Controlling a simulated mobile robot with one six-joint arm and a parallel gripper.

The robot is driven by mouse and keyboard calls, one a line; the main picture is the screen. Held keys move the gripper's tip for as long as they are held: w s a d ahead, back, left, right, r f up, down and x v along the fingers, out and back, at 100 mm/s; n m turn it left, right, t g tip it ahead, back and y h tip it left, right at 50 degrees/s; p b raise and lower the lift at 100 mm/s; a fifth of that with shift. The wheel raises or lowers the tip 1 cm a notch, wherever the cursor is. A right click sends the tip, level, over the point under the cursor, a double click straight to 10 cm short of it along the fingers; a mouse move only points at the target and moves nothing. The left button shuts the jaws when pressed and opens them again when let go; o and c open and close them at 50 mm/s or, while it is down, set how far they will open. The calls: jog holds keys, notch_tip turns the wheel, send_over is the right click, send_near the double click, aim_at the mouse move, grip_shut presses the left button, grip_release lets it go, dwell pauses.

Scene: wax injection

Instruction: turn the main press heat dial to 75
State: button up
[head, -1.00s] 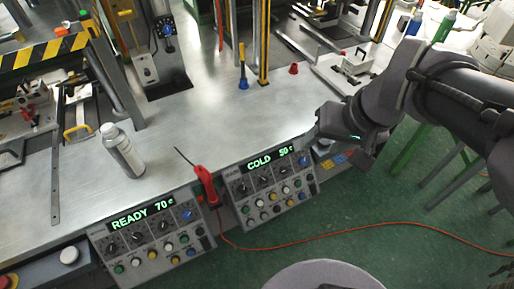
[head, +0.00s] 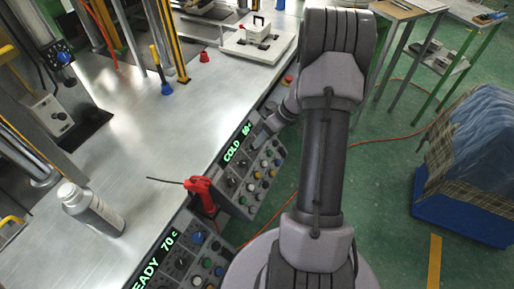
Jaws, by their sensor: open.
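Two control panels hang on the bench's front edge. The nearer panel has a green display (head: 158,262) ending in 70, partly cut off by the frame's lower edge, with a blue knob (head: 197,238) and several dark dials. The farther panel has a display (head: 237,143) reading COLD and what looks like 50, with dark dials (head: 233,182) and coloured buttons. I cannot tell which dial is the main press heat dial. My gripper (head: 261,134) is at the far end of the COLD panel, open and empty. It hides that end's upper controls; contact is unclear.
A red-handled tool (head: 201,194) sits between the panels, its thin rod over the bench. A blue bin (head: 465,215) with cloth stands at right. An orange cable crosses the green floor.

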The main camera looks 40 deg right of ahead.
jog(key=b+x, duration=0.1)
jog(key=x, duration=0.3)
jog(key=shift+w+a+f, duration=0.1)
jog(key=shift+a, duration=0.05)
grip_shut()
